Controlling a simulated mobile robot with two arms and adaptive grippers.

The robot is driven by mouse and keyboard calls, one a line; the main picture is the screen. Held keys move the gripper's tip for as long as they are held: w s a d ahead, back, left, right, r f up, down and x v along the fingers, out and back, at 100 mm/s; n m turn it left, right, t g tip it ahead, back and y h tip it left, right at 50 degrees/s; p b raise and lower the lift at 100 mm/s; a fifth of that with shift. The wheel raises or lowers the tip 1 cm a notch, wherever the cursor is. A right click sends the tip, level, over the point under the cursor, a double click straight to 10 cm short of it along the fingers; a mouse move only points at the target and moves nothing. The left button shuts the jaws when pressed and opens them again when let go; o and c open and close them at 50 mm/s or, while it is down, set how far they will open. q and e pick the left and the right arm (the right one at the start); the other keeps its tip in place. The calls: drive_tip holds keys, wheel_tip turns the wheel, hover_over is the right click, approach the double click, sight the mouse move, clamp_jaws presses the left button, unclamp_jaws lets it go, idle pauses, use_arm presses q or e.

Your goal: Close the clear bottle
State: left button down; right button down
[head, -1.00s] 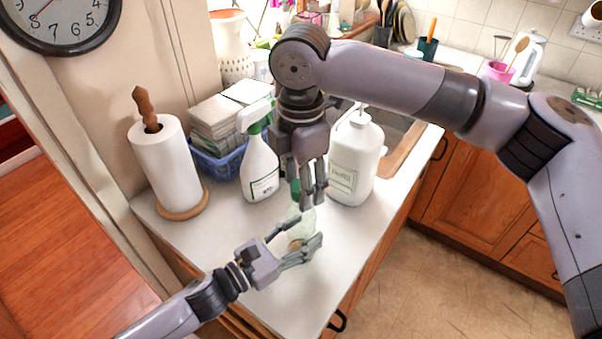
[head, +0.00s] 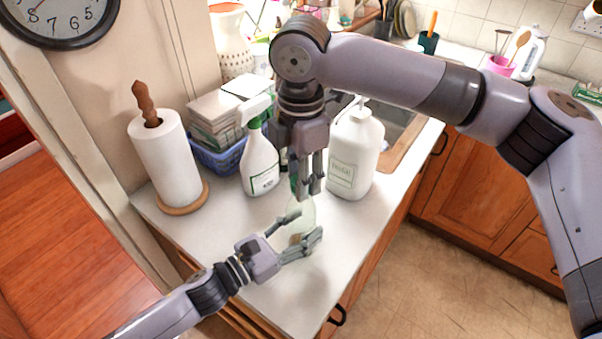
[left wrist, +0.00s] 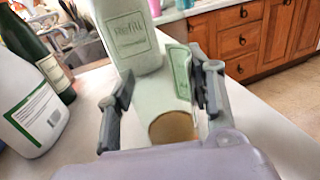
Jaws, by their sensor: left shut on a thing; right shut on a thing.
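The clear bottle (head: 302,211) is pale green and see-through, at the counter's right part in the head view. In the left wrist view it (left wrist: 172,100) has a green label and a brownish round patch low down. My left gripper (head: 298,232) is shut around its lower body, with a finger on each side. My right gripper (head: 305,190) points down just above the bottle's top, shut on a small green thing (head: 294,186), which looks like a cap. The fingers partly hide it, and I cannot tell whether it touches the bottle's mouth.
A white refill bottle (head: 354,155) stands close to the right gripper. A spray bottle (head: 260,164), a blue basket (head: 217,158) and a paper towel roll (head: 165,160) stand to the left. The front left counter (head: 225,225) is clear. The sink lies behind.

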drive_tip(key=m, duration=0.4)
drive_tip(key=shift+m, duration=0.3)
drive_tip(key=m, duration=0.3)
drive_tip(key=shift+m, duration=0.3)
drive_tip(key=c, duration=1.1)
unclamp_jaws()
wheel_tip(320, 180, up, 12)
use_arm(q)
drive_tip(key=c, duration=0.7)
unclamp_jaws()
